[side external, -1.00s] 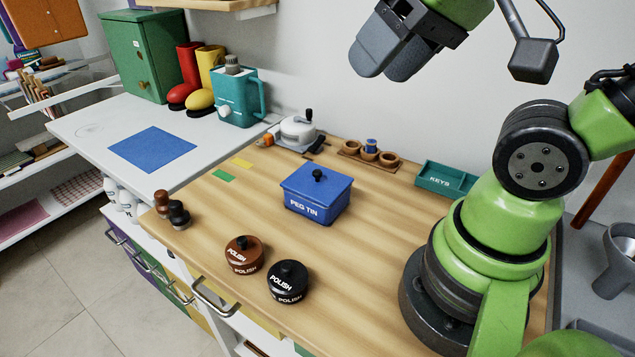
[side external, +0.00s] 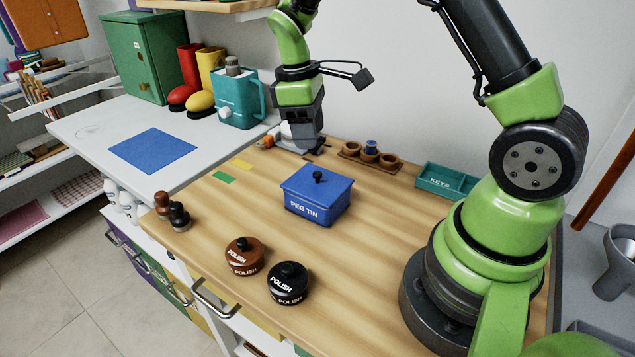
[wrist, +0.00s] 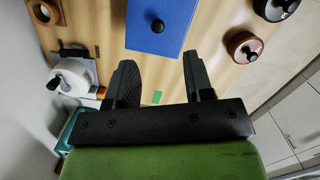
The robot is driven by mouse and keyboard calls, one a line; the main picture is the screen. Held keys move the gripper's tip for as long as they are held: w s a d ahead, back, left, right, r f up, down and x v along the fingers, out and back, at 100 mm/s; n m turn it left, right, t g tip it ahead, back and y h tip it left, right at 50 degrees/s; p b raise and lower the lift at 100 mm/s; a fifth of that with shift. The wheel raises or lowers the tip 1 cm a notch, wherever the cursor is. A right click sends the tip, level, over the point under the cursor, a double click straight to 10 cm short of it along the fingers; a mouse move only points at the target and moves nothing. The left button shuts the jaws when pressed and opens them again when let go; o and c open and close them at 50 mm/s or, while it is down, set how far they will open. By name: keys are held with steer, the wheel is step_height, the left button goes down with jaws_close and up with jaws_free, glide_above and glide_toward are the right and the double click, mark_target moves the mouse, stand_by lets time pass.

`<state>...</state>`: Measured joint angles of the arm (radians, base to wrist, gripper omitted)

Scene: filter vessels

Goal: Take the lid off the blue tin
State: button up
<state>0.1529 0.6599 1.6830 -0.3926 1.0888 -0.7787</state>
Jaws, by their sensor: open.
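The blue tin (side external: 312,207), marked PEG TIN, stands on the wooden worktop with its blue lid (side external: 297,181) on. A small black knob (side external: 318,176) sits in the middle of the lid. In the wrist view the lid (wrist: 155,36) and its knob (wrist: 157,26) show at the top, beyond the fingertips. My gripper (side external: 306,146) points down above the worktop, behind the tin in the side view and apart from it. In the wrist view my gripper (wrist: 158,70) has its two fingers spread with nothing between them.
A brown polish tin (side external: 244,256) and a black polish tin (side external: 288,283) stand in front of the blue tin. A wooden holder (side external: 370,153) and a teal KEYS tray (side external: 445,181) lie behind.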

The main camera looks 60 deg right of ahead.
mark_target(317, 173)
steer(key=f, duration=0.5)
steer(key=s+f, duration=0.1)
steer(key=f, duration=0.2)
steer(key=shift+d+f, duration=0.3)
steer(key=shift+d, duration=0.1)
jaws_close()
